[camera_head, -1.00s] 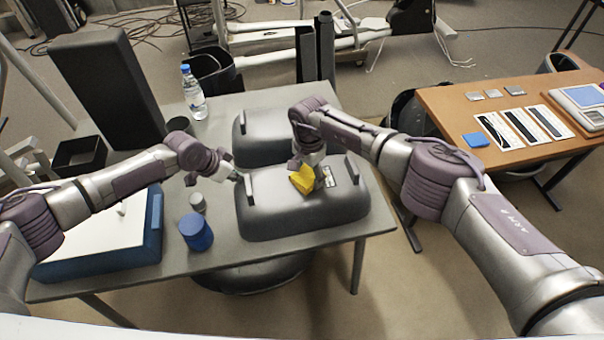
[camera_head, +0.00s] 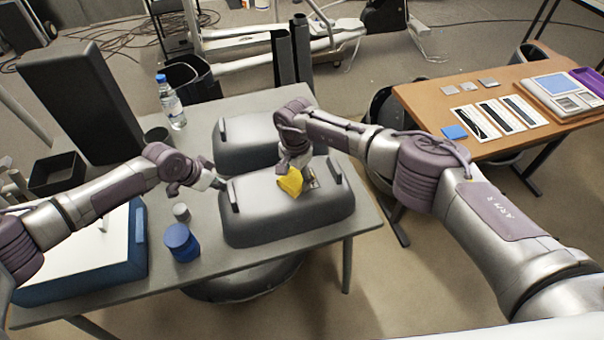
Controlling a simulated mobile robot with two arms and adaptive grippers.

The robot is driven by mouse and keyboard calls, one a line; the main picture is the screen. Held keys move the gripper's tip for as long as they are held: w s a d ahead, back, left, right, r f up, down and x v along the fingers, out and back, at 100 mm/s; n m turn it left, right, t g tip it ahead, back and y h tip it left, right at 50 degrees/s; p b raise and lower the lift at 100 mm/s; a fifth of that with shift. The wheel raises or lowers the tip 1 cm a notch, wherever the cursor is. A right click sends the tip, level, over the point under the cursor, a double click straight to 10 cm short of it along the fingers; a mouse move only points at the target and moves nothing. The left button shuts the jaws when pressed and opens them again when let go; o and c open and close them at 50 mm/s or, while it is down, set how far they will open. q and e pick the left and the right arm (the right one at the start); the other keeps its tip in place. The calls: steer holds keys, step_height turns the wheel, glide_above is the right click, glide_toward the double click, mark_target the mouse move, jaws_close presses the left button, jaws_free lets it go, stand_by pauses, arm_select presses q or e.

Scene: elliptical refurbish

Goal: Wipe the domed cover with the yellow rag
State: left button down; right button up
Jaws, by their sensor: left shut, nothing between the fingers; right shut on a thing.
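The grey domed cover (camera_head: 270,216) lies on the grey table, with an upright tab at each end. My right gripper (camera_head: 296,176) is over its top and shut on the yellow rag (camera_head: 290,183). The rag rests on or just above the top of the cover, beside a small label (camera_head: 311,179); exact contact is hard to tell. My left gripper (camera_head: 221,186) is shut and empty at the cover's left tab (camera_head: 234,195), close to it or touching it.
A second grey cover (camera_head: 240,140) lies behind. A blue jar (camera_head: 181,243), a small grey cylinder (camera_head: 181,212) and a blue-edged white box (camera_head: 137,240) are on the left. A water bottle (camera_head: 171,103) stands at the back. An orange-brown table (camera_head: 425,100) is at the right.

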mark_target(279, 181)
steer(key=shift+s+a, duration=0.2)
steer(key=shift+a, duration=0.6)
steer(key=shift+s+a, duration=0.2)
steer(key=shift+a, duration=0.65)
steer(key=shift+s+a, duration=0.2)
steer(key=shift+a, duration=0.6)
steer(key=shift+s+a, duration=0.3)
steer(key=shift+a, duration=0.8)
steer(key=shift+s+a, duration=0.35)
steer(key=shift+a, duration=0.75)
steer(key=shift+s+a, duration=0.3)
steer(key=shift+a, duration=0.8)
arm_select(q)
steer(key=shift+a, duration=0.1)
arm_select(e)
steer(key=shift+w+d+f, duration=0.1)
steer(key=shift+w+d, duration=0.15)
steer(key=shift+d, duration=0.75)
steer(key=shift+w+d+r, duration=0.1)
steer(key=shift+w+d, duration=0.15)
steer(key=shift+d, duration=0.55)
steer(key=shift+w+d+r, duration=0.1)
steer(key=shift+w+d, duration=0.1)
steer(key=shift+d, duration=0.65)
steer(key=shift+w+d, duration=0.25)
steer(key=shift+d, duration=0.55)
